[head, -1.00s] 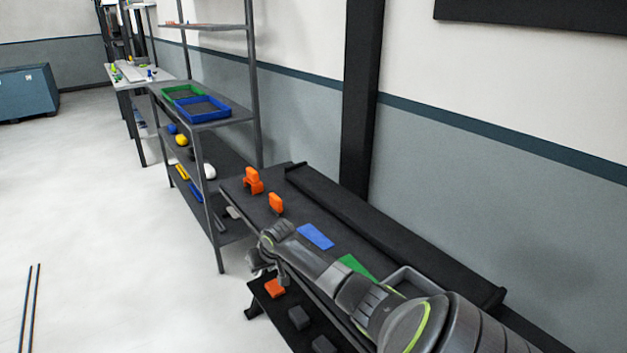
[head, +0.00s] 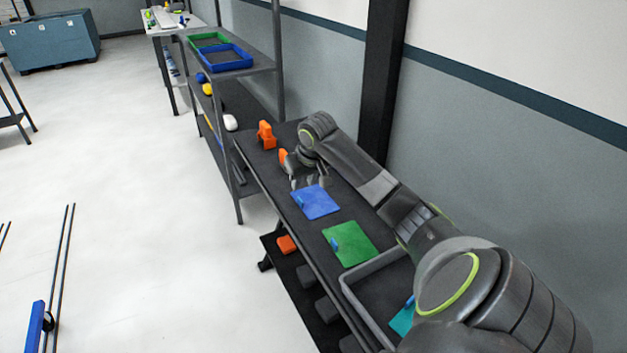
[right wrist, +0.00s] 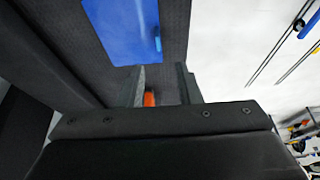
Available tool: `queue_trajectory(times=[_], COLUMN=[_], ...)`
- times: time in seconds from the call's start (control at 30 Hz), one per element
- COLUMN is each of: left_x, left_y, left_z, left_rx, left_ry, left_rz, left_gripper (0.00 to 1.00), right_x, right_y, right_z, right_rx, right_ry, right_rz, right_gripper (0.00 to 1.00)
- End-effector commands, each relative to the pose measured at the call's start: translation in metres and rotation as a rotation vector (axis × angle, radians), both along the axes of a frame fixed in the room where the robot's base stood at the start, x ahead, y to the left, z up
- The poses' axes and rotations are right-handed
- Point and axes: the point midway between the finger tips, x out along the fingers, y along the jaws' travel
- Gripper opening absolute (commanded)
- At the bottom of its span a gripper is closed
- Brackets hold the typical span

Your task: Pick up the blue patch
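The blue patch (head: 318,203) lies flat on the dark bench, with a small darker blue tab at its left edge. It also shows at the top of the right wrist view (right wrist: 118,32), partly cut off by the frame. My right gripper (head: 309,184) is just beyond the patch's far edge in the head view, fingers towards it. In the right wrist view its two fingers (right wrist: 160,85) are apart, with no patch between them. Whether the fingertips touch the bench is unclear. My left gripper is out of view.
A green patch (head: 350,244) lies nearer on the bench, then a grey tray (head: 352,305) with a teal patch (head: 403,320). Orange objects (head: 266,135) stand at the far end. A shelf with a green bin (head: 208,40) and blue bin (head: 226,57) stands beyond.

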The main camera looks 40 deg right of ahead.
Motion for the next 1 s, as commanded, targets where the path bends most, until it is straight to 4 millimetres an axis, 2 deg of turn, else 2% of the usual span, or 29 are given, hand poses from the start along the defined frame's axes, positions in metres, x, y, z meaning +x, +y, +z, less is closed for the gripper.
queue_trajectory(times=[0.1, 0.3, 0.63, 0.97, 1.0], left_x=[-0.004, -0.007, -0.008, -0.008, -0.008], left_y=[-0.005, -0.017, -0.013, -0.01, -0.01], left_z=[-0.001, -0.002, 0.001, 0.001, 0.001], left_rx=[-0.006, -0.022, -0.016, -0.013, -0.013], left_ry=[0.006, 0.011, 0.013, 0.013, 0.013], left_rz=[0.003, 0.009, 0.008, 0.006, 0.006], left_gripper=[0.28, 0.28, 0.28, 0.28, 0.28], right_x=[0.007, 0.012, 0.021, 0.024, 0.024], right_y=[-0.002, -0.004, -0.009, -0.01, -0.01], right_z=[-0.019, -0.031, -0.073, -0.08, -0.08], right_rx=[0.002, 0.0, 0.001, -0.002, -0.002], right_ry=[0.001, 0.0, 0.001, -0.001, -0.001], right_rz=[-0.001, 0.001, -0.001, 0.001, 0.001], right_gripper=[0.31, 0.31, 0.31, 0.31, 0.28])
